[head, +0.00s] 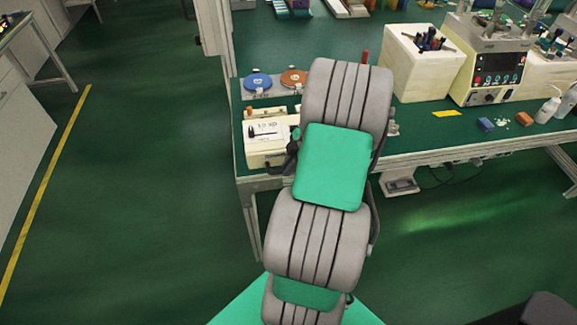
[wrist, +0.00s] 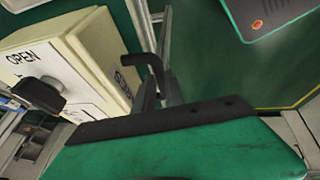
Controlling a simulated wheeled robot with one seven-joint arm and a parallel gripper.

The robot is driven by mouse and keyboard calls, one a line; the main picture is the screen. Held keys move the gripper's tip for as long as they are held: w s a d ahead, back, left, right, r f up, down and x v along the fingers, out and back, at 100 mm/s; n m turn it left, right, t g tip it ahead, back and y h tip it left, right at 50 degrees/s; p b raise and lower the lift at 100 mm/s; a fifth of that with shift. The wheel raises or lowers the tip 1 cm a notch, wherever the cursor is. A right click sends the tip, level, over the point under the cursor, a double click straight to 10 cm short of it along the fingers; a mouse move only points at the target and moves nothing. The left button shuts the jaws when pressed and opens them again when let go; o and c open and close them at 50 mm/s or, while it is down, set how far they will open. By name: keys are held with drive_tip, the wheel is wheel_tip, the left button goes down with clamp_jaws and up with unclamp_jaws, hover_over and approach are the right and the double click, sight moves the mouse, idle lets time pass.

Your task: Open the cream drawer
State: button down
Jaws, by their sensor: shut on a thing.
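In the wrist view the cream unit (wrist: 98,50) fills the upper left, with the word OPEN on a pale face. My gripper (head: 293,147) is at its right side, mostly behind my arm. A dark piece (wrist: 40,95) lies against the labelled face, and a dark hooked piece (wrist: 152,72) is beside the unit. I cannot tell how far the drawer is out.
Blue (head: 258,82) and orange (head: 293,78) discs lie behind the drawer unit. A white box of tools (head: 412,70) and a machine with a dark panel (head: 498,68) stand farther right. The green floor left of the bench is clear.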

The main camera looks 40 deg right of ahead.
drive_tip(key=s+a+b, duration=0.1)
drive_tip(key=s+a, duration=0.5)
drive_tip(key=s, duration=0.2)
drive_tip(key=shift+s, duration=0.3)
drive_tip(key=c, duration=1.4)
unclamp_jaws()
drive_tip(key=v, duration=0.7)
drive_tip(key=shift+r, duration=0.4)
drive_tip(key=shift+s+d, duration=0.1)
